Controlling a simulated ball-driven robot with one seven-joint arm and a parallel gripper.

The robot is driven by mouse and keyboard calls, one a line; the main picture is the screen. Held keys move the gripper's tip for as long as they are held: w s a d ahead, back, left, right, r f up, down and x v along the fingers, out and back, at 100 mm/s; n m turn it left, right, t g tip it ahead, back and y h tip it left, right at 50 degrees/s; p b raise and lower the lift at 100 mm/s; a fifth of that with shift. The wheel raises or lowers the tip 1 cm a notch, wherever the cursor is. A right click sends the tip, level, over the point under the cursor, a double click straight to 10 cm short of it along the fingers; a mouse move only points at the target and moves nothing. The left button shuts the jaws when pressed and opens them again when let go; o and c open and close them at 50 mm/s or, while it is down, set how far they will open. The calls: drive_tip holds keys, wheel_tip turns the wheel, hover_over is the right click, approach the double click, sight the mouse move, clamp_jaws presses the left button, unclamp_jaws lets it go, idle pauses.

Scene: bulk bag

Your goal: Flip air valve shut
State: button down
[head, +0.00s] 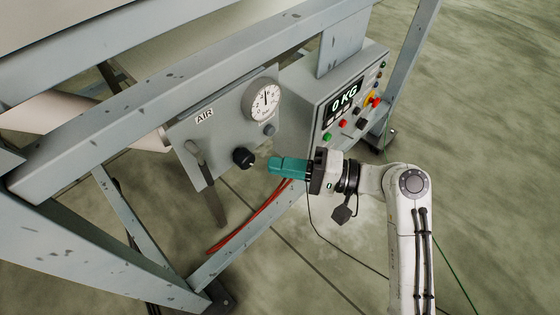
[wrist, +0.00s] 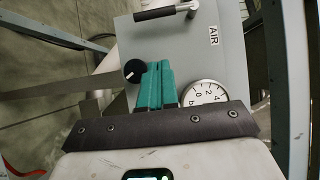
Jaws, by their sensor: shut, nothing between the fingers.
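The air valve lever (head: 199,160) is on the grey panel below the AIR label (head: 204,116). Its handle hangs down from the pivot, with a dark grip at the lower end. In the wrist view the lever's black grip (wrist: 155,13) and silver pivot show at the top edge, partly cut off. My gripper (head: 273,165) has teal fingers, shut and empty, pointing left. It is to the right of the black knob and apart from the lever. The fingers (wrist: 158,68) also show in the wrist view, between the knob and the gauge.
A black knob (head: 243,158) and a round gauge (head: 262,100) are on the panel near my fingers. A control box (head: 335,100) with a 0 KG display and coloured buttons is behind my gripper. Steel frame beams (head: 150,95) cross above and beside the panel. A red hose (head: 250,216) runs below.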

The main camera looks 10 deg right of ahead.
sight(201, 166)
drive_tip(key=p+x, duration=0.1)
drive_tip(key=x, duration=0.6)
drive_tip(key=shift+s+r+p, duration=0.1)
drive_tip(key=shift+r+p, duration=0.05)
drive_tip(key=shift+p, duration=0.15)
drive_tip(key=shift+s+a+p, duration=0.25)
drive_tip(key=shift+a, duration=0.35)
drive_tip(key=shift+s+a+p, duration=0.25)
drive_tip(key=shift+a, duration=0.4)
drive_tip(key=shift+s+a+p, duration=0.25)
drive_tip(key=shift+a, duration=0.35)
drive_tip(key=shift+s+a+f+m+y+b, duration=0.2)
drive_tip(key=shift+a+f+m+y+b, duration=0.2)
drive_tip(key=shift+m, duration=0.2)
drive_tip(key=s+a+r+m+t+h+b, duration=0.1)
drive_tip(key=m+t+b, duration=0.4)
drive_tip(key=m, duration=0.6)
drive_tip(key=s+a+r+m+t+h+b, duration=0.1)
drive_tip(key=s+a+m+t+b, duration=0.3)
drive_tip(key=m+t, duration=0.4)
drive_tip(key=shift+a+r+m+b, duration=0.65)
drive_tip(key=shift+a+r+m, duration=0.35)
drive_tip(key=shift+m, duration=0.4)
drive_tip(key=shift+a, duration=0.15)
